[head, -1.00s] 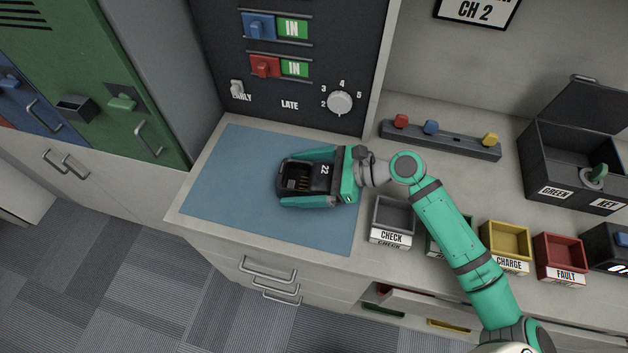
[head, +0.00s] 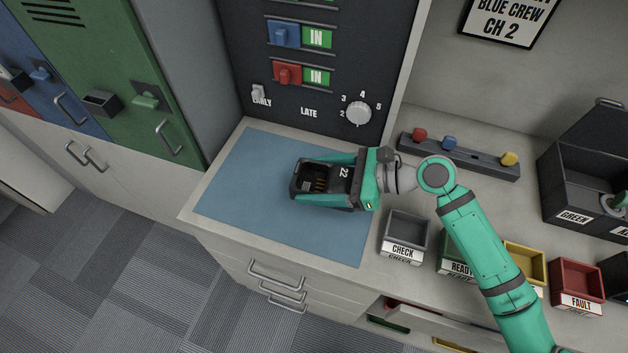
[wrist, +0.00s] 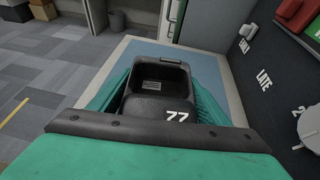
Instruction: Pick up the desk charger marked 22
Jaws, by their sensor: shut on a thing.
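The desk charger marked 22 (head: 322,180) is black with an open pocket and gold contacts inside. It is over the blue mat (head: 249,190) on the counter. My teal gripper (head: 328,181) is shut on it, with one finger along each long side. In the wrist view the charger (wrist: 155,88) sits between the fingers of my gripper (wrist: 155,90), its number showing partly cut off by the gripper's edge. The charger appears level. I cannot tell for sure how far its underside is above the mat.
A dark panel with an EARLY/LATE switch and a dial (head: 358,113) stands behind the mat. A CHECK bin (head: 404,232), a READY bin and a FAULT bin (head: 576,280) line the counter's front. A rail with coloured knobs (head: 458,155) lies behind. The mat's left part is clear.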

